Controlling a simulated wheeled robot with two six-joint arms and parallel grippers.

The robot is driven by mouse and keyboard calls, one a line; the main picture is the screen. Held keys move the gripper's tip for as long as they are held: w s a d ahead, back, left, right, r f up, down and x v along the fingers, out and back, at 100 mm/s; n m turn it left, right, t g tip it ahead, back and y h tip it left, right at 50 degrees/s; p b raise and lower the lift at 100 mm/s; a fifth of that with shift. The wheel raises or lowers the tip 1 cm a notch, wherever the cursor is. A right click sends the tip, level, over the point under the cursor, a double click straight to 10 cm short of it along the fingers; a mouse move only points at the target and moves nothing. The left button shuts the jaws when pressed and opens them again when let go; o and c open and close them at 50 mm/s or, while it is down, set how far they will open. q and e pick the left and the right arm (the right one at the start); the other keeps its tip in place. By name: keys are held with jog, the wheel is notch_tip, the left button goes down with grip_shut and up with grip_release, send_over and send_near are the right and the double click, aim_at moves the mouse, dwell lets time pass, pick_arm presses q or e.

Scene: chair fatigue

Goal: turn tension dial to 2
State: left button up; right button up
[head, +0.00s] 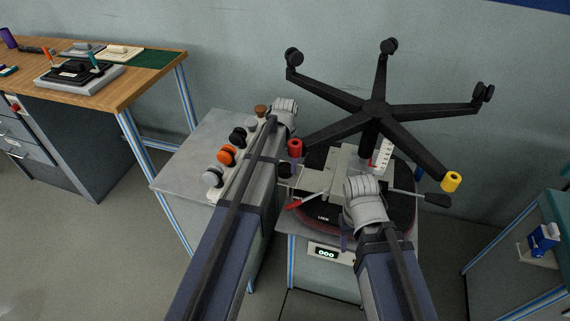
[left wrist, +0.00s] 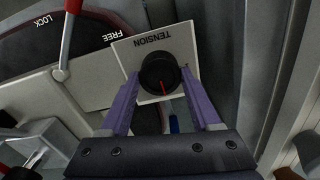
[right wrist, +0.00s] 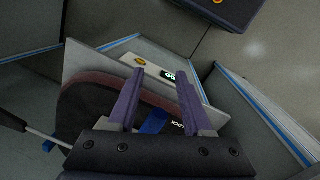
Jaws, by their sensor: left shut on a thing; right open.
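The tension dial (left wrist: 160,74) is a round black knob on a white plate (left wrist: 124,52) marked TENSION, which reads upside down in the left wrist view. Its red pointer line points down in that view, toward my wrist. No numbers are readable around it. My left gripper (left wrist: 160,84) is shut on the dial, with one purple finger at each side. My right gripper (right wrist: 160,78) is open and empty, above the front of the chair mechanism. In the head view my arms hide most of both grippers. The upturned chair base (head: 375,108) stands above the mechanism.
A red-handled lever (head: 306,202) lies near the LOCK label, and a black-ended lever (head: 436,199) sticks out right. A grey side stand (head: 180,172) holds several coloured knobs. A display (head: 326,253) is on the fixture front. A wooden bench (head: 140,78) stands left.

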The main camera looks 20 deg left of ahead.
aim_at(285, 166)
pick_arm(q)
jog(key=n, duration=0.4)
jog(key=shift+n, duration=1.7)
jog(key=o, duration=1.4)
notch_tip(285, 166, up, 8)
jog(key=p, duration=0.8)
jog(key=shift+f, duration=0.1)
